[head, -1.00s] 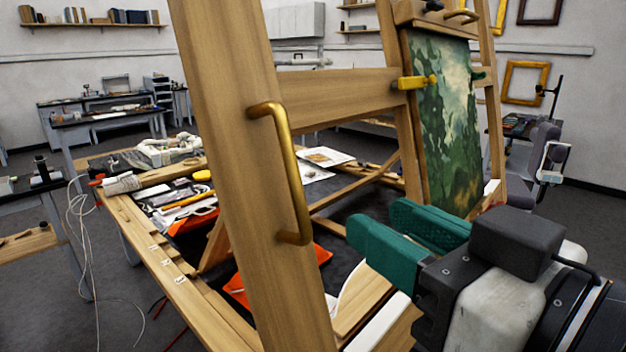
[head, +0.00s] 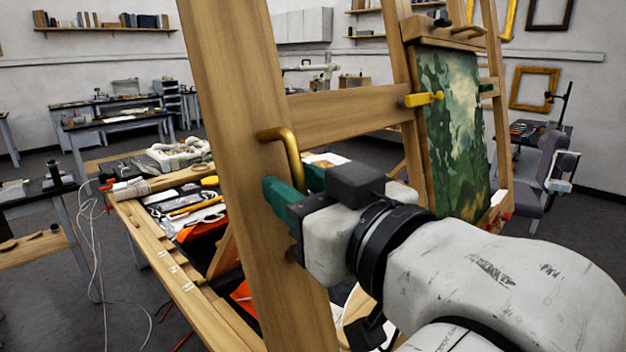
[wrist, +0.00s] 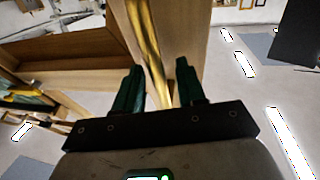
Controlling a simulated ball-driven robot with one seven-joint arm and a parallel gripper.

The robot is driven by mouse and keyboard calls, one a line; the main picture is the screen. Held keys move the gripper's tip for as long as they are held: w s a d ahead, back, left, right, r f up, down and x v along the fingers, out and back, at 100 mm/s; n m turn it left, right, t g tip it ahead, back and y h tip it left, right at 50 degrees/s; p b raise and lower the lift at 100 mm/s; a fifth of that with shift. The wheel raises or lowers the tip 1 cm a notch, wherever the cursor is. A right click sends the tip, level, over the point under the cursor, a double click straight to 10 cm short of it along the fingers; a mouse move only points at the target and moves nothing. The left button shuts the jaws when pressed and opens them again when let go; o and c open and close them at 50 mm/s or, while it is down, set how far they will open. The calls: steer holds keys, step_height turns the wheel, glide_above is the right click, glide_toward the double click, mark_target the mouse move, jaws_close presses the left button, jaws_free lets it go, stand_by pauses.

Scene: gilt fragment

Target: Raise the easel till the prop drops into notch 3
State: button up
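The wooden easel frame (head: 232,110) stands tilted across the head view, with a brass handle (head: 292,152) on its near upright. My gripper (head: 296,188) is at this handle, its green fingers spread and the handle's lower part hidden behind them. In the wrist view the handle (wrist: 149,45) runs down between the two open fingers, nearer the left one; a gap shows on the right. A wooden prop leg (head: 224,250) shows behind the upright. Its foot is hidden. The notched rail (head: 186,292) with small white labels lies at lower left; the label numbers are unreadable.
A painting (head: 452,130) sits on the easel, with a yellow clamp (head: 424,99) at its edge. Tools and paper crowd the bench behind the upright. White cables (head: 97,255) hang at left. A grey chair (head: 540,170) stands at right.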

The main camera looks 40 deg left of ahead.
steer(key=shift+a, duration=0.1)
steer(key=shift+c, duration=0.5)
jaws_close()
